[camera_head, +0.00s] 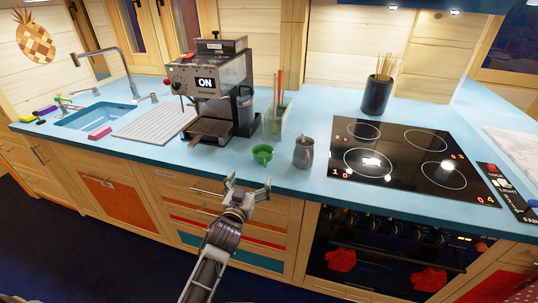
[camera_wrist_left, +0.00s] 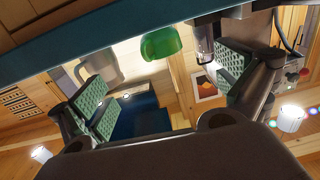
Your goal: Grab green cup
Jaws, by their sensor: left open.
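The green cup (camera_head: 262,154) stands on the light-blue counter (camera_head: 210,166) near its front edge, in front of the coffee machine. My left gripper (camera_head: 247,187) is open and empty in the head view, just in front of the counter edge and a little below the cup. In the left wrist view the scene appears upside down. There the green cup (camera_wrist_left: 161,44) shows beyond the fingertips, between the two open fingers (camera_wrist_left: 165,85) but nearer the right one. The fingers do not touch it. My right gripper is in neither view.
A grey metal jug (camera_head: 303,153) stands just right of the cup. The coffee machine (camera_head: 211,85) and a clear holder with sticks (camera_head: 276,121) stand behind. A black cooktop (camera_head: 400,160) lies to the right, a drying board (camera_head: 155,123) and sink to the left.

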